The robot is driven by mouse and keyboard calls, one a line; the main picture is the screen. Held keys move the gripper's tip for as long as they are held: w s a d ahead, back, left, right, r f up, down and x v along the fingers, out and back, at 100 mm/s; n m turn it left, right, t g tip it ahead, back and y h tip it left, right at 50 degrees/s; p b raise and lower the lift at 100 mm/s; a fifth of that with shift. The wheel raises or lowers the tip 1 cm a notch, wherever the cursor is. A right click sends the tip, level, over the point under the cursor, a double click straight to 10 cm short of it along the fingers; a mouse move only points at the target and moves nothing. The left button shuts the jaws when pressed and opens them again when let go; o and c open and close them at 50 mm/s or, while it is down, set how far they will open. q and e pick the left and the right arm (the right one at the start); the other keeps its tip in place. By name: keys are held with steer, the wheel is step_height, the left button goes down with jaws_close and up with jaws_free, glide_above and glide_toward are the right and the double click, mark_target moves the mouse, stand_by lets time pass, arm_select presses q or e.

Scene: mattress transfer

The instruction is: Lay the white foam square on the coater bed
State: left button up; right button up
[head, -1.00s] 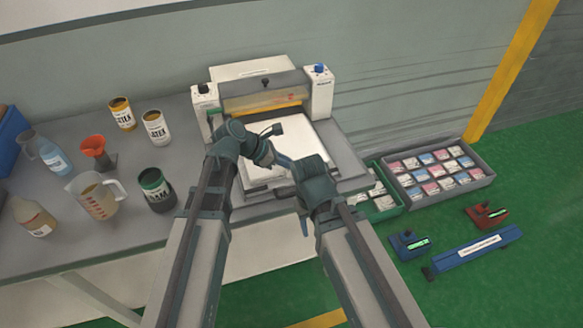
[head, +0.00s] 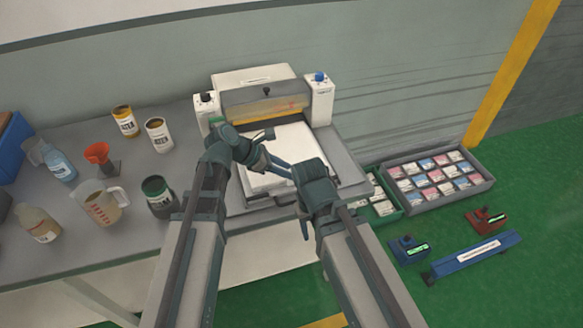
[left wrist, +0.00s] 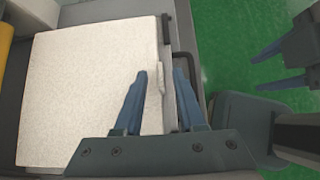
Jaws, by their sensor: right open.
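The white foam square (head: 297,139) lies on the grey coater bed (head: 344,166) in the head view, partly hidden by my left arm. In the left wrist view the foam square (left wrist: 90,85) looks flat, with a small raised flap at its front edge. My left gripper (head: 282,168) is at that edge. In the left wrist view my left gripper (left wrist: 162,75) has its fingers apart, one over the foam and one beyond its edge. My right gripper (head: 304,226) is open and empty in front of the bed; it also shows in the left wrist view (left wrist: 268,67).
The coater's roller housing (head: 265,95) stands behind the bed. Cans, a measuring jug (head: 103,206) and bottles stand on the table at left. A green tray (head: 385,205) and a grey tray (head: 480,172) of packets lie at right. Both my arms are close together.

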arm_select(q)
steer(key=p+v, duration=0.5)
steer(key=v, duration=0.4)
steer(key=s+d+f+m+g+y, duration=0.1)
steer(key=s+f+m+y, duration=0.2)
steer(key=m, duration=0.9)
steer(key=s+d+f+m+g+y, duration=0.1)
steer(key=s+f+m+g+y, duration=0.1)
steer(key=s+m+y, duration=0.5)
steer(key=s+f+m, duration=0.1)
steer(key=s+m, duration=0.3)
steer(key=m, duration=0.2)
steer(key=shift+f, duration=0.15)
stand_by(0.4)
